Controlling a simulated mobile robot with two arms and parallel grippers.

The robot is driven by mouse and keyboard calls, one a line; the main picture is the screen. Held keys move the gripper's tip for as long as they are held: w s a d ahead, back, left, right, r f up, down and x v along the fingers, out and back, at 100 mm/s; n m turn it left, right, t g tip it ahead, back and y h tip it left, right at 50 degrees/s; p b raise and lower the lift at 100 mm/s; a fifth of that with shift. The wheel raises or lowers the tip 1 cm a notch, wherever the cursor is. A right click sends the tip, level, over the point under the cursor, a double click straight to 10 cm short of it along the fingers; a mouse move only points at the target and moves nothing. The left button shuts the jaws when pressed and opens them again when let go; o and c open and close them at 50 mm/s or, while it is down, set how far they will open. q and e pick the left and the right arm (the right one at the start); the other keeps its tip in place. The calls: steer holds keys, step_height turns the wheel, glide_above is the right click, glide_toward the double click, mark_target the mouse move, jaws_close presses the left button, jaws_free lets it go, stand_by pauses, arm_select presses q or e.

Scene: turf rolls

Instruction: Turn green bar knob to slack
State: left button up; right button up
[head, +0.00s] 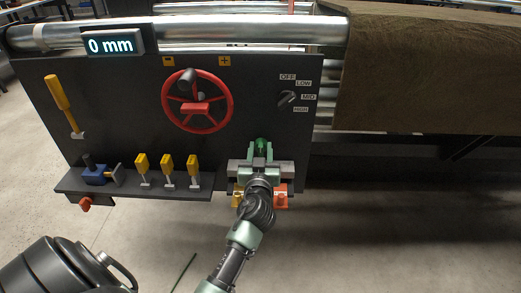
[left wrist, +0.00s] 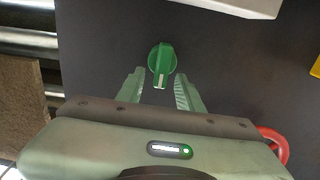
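The green bar knob (left wrist: 162,60) is on the dark panel (left wrist: 100,50). In the left wrist view its bar points down toward my gripper, with a pale mark at the end. My left gripper (left wrist: 159,76) is open, with one finger on each side of the bar's lower end and visible gaps on both sides. In the head view the knob (head: 262,142) shows just above my left gripper (head: 261,152), which hides the panel around it. My right gripper is not in view.
A red handwheel (head: 197,101) is up and left of the knob. A black selector (head: 287,98) with OFF, LOW, MID and HIGH labels is above right. Several yellow levers (head: 166,163) stand at left. The display (head: 111,45) reads 0 mm. A brown turf roll (head: 430,70) is at right.

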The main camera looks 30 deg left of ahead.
arm_select(q)
jaws_close()
steer(key=shift+m, duration=0.3)
steer(key=shift+w+d+f+m, duration=0.1)
steer(key=shift+d+m, duration=0.1)
steer(key=shift+m, duration=0.7)
steer(key=m, duration=0.5)
steer(key=d+f+m, duration=0.1)
steer(key=m, duration=0.4)
steer(key=f+m+p, duration=0.1)
steer(key=m, duration=0.4)
steer(key=shift+w+d+m, duration=0.15)
steer(key=shift+w+m, duration=0.25)
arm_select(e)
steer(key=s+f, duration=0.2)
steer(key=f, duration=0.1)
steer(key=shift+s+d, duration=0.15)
